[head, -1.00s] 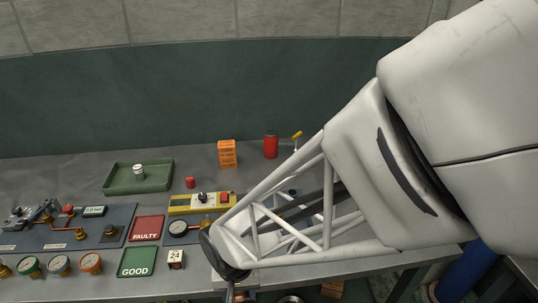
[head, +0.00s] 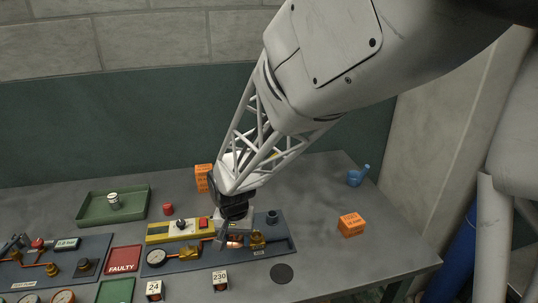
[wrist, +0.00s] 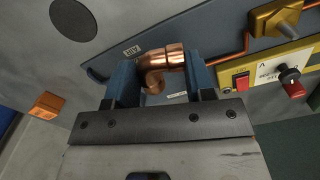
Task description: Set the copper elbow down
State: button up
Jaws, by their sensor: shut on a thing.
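The copper elbow (wrist: 160,62) is held between the two blue fingers of my gripper (wrist: 161,78) in the wrist view. Its bend faces up and left there. In the head view, a small copper part of it (head: 234,242) shows below my gripper (head: 236,236), over the right blue-grey board (head: 190,264). The fingers are shut on it. I cannot tell whether it touches the board or hangs just above it.
A black disc (head: 281,273) lies in front. An orange box (head: 351,225) stands right. A red FAULTY plate (head: 124,260) is left. Bare table lies between disc and orange box.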

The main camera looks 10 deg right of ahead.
jog(key=w+d+r+m, duration=0.1)
jog(key=w+d+m, duration=0.1)
jog(key=w+d, duration=0.6)
jog(key=m, duration=0.4)
send_over(326, 191)
jog(key=shift+r, duration=0.35)
jog(key=shift+f, duration=3.15)
jog(key=shift+f, duration=1.85)
jog(key=shift+f, duration=0.2)
